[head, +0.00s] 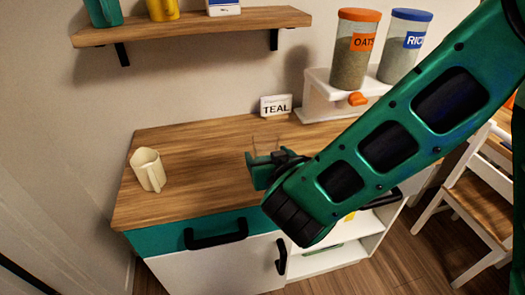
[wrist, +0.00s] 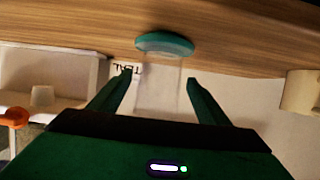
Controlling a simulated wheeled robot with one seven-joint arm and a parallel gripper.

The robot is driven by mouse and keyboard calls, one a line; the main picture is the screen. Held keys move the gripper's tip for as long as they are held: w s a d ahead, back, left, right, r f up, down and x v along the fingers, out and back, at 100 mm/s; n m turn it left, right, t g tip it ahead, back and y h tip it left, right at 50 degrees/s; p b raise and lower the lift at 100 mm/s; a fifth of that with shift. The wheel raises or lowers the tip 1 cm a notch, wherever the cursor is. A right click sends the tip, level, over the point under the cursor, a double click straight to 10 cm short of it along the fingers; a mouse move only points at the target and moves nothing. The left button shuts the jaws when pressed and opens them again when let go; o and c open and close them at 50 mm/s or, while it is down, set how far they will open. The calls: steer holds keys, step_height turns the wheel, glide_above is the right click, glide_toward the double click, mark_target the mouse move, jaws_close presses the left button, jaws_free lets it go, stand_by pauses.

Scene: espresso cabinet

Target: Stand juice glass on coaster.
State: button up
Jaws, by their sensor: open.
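The clear juice glass (wrist: 160,90) shows in the wrist view, which looks upside down. Its base meets the teal coaster (wrist: 165,42) on the wooden top, and it appears to stand upright on it. My gripper (wrist: 158,78) is open, with one finger on each side of the glass and a small gap visible beside it. In the head view my gripper (head: 264,158) is low over the cabinet top, and the glass (head: 267,142) is a faint outline at its fingers. The coaster is hard to tell from the teal fingers there.
A cream mug (head: 149,170) stands on the left of the cabinet top (head: 195,160). A white dispenser stand (head: 318,100) with OATS (head: 355,55) and RICE (head: 403,48) jars is at the back right. A shelf (head: 190,25) hangs above.

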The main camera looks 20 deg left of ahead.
mark_target(269, 157)
steer(key=v, duration=0.6)
